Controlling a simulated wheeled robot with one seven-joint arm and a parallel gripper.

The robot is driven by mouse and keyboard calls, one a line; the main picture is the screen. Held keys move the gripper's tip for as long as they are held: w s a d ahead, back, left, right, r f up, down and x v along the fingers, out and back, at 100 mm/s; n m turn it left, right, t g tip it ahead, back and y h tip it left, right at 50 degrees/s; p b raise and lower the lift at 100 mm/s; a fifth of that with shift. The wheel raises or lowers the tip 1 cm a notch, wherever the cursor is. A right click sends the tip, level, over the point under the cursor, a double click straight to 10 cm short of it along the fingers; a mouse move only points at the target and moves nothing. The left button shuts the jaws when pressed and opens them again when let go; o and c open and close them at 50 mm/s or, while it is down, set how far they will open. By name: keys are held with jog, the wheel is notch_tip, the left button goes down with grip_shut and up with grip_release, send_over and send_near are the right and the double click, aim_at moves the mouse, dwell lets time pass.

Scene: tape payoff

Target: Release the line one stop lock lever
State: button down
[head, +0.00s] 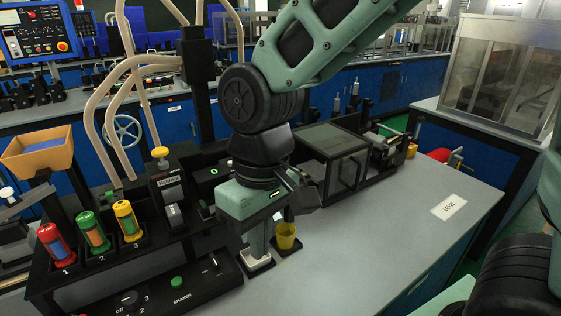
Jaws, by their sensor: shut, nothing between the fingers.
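My gripper (260,246) points down over the bench, with its fingers shut and empty. Its tips are just above or at a small whitish block on a black base (259,265); I cannot tell whether they touch. No part is readable as the line one stop lock lever. A black unit with a yellow knob (160,153) stands upright left of my gripper, with a pale label and a light grey piece on its front. My wrist and arm hide part of the bench behind them.
Red, green and yellow canisters (93,233) marked 1, 2 and 3 stand at left. A shaker panel (181,283) lies in front. A yellow cup (286,236) is close right of my gripper. A dark glazed box (346,170) stands behind. The right bench top is clear around the LEVEL label (449,207).

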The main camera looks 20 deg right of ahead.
jog(key=w+d+r+m+g+y+p, duration=0.1)
jog(key=w+d+r+m+p, duration=0.15)
jog(key=w, duration=0.75)
jog(key=w+d+r+m+p, duration=0.1)
jog(key=w+d+r+m, duration=0.2)
jog(key=w, duration=0.8)
jog(key=w+d+f+m+p, duration=0.1)
jog(key=w+d+m+p, duration=0.1)
jog(key=w+d, duration=0.4)
jog(key=w+d+f+m+g+p, duration=0.1)
jog(key=w+d+m, duration=0.4)
jog(key=d, duration=0.5)
jog(key=shift+w+d+f+y+p, duration=0.15)
jog(key=shift+w+f+y+p, duration=0.2)
jog(key=shift+w, duration=0.65)
jog(key=shift+r, duration=0.1)
jog(key=s+a+f+p, duration=0.1)
jog(key=f, duration=0.2)
jog(key=s+a+f+p, duration=0.1)
jog(key=s+f+p, duration=0.1)
jog(key=f, duration=0.1)
jog(key=s+a+f+p, duration=0.2)
jog(key=f, duration=0.1)
jog(key=shift+s+a+f+p, duration=0.3)
jog(key=shift+s+a+f, duration=0.05)
jog(key=shift+s, duration=0.1)
